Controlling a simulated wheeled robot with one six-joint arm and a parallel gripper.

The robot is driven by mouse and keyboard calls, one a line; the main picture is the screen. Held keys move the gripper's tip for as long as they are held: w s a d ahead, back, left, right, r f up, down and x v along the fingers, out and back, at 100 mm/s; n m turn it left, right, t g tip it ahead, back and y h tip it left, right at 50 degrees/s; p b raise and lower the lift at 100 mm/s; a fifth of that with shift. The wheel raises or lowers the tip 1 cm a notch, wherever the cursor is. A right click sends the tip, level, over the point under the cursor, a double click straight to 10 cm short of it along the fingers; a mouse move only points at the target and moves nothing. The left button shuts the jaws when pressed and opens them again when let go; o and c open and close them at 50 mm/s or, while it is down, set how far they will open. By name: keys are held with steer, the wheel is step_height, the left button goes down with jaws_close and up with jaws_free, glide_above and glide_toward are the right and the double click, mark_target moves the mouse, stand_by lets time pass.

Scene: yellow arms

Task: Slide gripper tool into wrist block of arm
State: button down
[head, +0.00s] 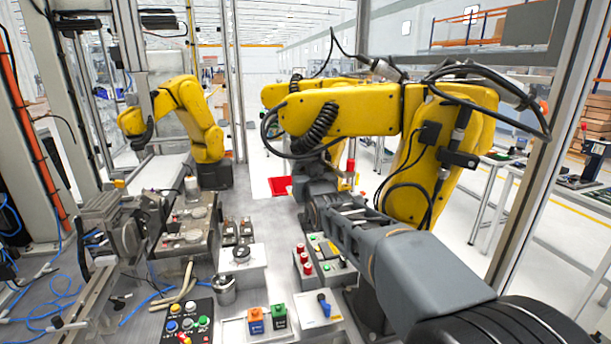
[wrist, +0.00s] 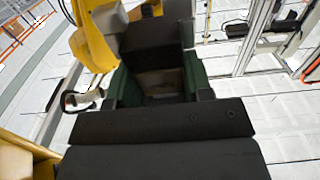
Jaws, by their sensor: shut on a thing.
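The large yellow arm (head: 345,105) stands at centre right, its forearm reaching left. A dark block (head: 320,186), apparently its wrist, sits below the forearm. My grey arm reaches in from the lower right, and my gripper (head: 328,212) is at that dark block. It is shut on a dark piece, apparently the gripper tool, which is mostly hidden in the head view. In the wrist view a black block (wrist: 155,45) with green sides lies ahead, beyond wide dark plates (wrist: 165,120). I cannot tell whether tool and wrist block touch or how deep the tool sits.
A smaller yellow arm (head: 190,115) stands at the left. The bench below holds red push buttons (head: 305,262), a metal cup (head: 224,290), an orange block (head: 256,320), a green block (head: 279,316) and a button panel (head: 188,322). Black cables loop around the large yellow arm.

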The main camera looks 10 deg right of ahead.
steer(key=shift+d+r+b, duration=0.1)
steer(key=shift+r+b, duration=0.05)
steer(key=shift+b, duration=0.6)
stand_by(0.4)
steer(key=c, duration=1)
jaws_free()
steer(key=o, duration=0.3)
steer(key=shift+d, duration=0.25)
steer(key=shift+o, duration=1.2)
steer(key=shift+a, duration=0.2)
steer(key=shift+f, duration=0.3)
steer(key=s+b, duration=0.3)
steer(key=s, duration=1)
steer(key=shift+s+b, duration=0.35)
steer(key=shift+f, duration=0.1)
